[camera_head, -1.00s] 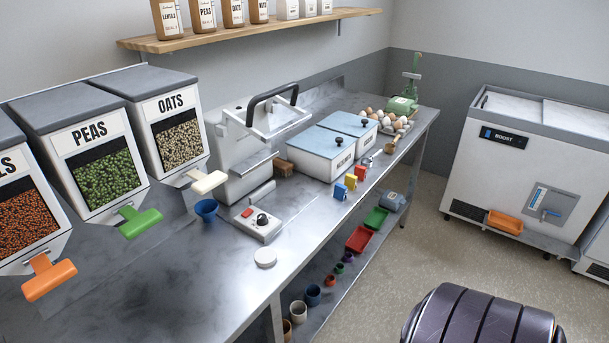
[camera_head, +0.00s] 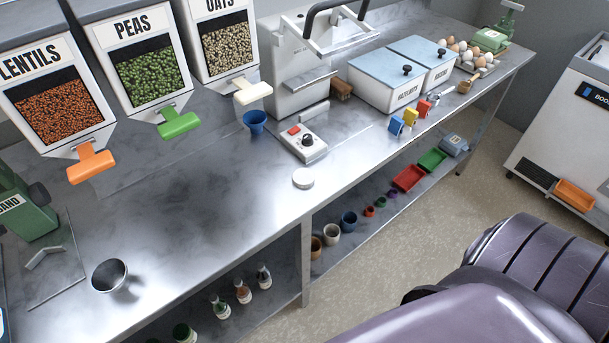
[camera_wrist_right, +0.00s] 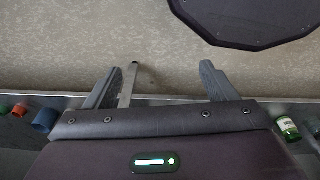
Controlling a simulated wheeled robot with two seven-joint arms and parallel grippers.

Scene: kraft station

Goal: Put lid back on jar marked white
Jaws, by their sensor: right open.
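A round white lid-like disc (camera_head: 303,179) lies flat on the steel counter near its front edge, in front of the white control box. I cannot read any mark on it. No jar marked white can be made out in the current views. My right gripper (camera_wrist_right: 160,85) shows in the right wrist view with its two fingers wide apart and nothing between them, over the floor beside the bench edge. It is not visible in the head view, where only my purple arm shows at the lower right. My left gripper is not in view.
Lentil (camera_head: 62,105), pea (camera_head: 148,78) and oat dispensers stand at the back left. A blue cup (camera_head: 255,122), control box (camera_head: 303,143) and steel cup (camera_head: 109,276) are on the counter. Bottles (camera_head: 242,291) and cups (camera_head: 331,234) stand on the lower shelf. The front-left counter is mostly clear.

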